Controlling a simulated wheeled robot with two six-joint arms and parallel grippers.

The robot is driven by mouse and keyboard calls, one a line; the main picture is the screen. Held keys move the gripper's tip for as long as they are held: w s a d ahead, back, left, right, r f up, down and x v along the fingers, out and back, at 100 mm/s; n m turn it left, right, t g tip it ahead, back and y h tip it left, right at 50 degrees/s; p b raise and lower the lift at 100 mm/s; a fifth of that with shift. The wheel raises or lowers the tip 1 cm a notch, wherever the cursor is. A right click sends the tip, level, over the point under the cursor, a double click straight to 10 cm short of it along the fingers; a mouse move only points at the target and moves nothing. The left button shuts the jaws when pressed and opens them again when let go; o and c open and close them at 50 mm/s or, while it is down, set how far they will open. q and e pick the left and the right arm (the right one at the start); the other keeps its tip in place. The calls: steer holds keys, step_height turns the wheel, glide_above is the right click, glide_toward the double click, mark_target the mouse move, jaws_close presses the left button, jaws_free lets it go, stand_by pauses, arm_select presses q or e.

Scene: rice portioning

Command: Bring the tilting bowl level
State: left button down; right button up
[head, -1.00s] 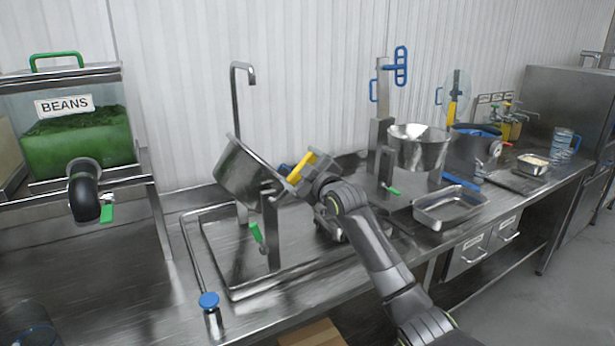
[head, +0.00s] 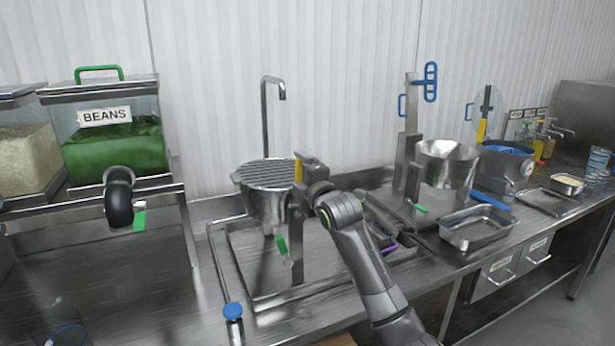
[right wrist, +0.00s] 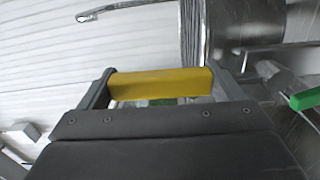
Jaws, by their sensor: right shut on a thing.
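The tilting bowl (head: 262,207) is a metal pot with a slatted top, on a stand in the sink area under the tall tap. It looks about level, its top facing up. Its yellow handle (head: 298,168) stands upright at the bowl's right side. My right gripper (head: 303,172) is at that handle. In the right wrist view the yellow handle (right wrist: 160,84) lies across between the two fingers, which are shut on it. The bowl's side shows at the upper right there. A green lever (head: 281,246) hangs below the bowl. My left gripper is not in view.
A bean dispenser (head: 110,140) with a black spout stands at the left. A second metal bowl (head: 446,163) on a stand and a metal tray (head: 475,228) are to the right.

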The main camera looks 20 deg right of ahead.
steer(key=shift+a+n, duration=0.25)
steer(key=shift+n, duration=0.05)
steer(key=shift+f, duration=0.1)
steer(key=o, duration=0.9)
steer(key=shift+o, duration=1.4)
steer(key=shift+a, duration=0.1)
steer(key=shift+s, duration=0.5)
steer(key=s+d+b, duration=0.1)
steer(key=s+b, duration=0.3)
steer(key=s, duration=1.2)
steer(key=shift+s+d, duration=0.15)
steer(key=shift+s, duration=0.1)
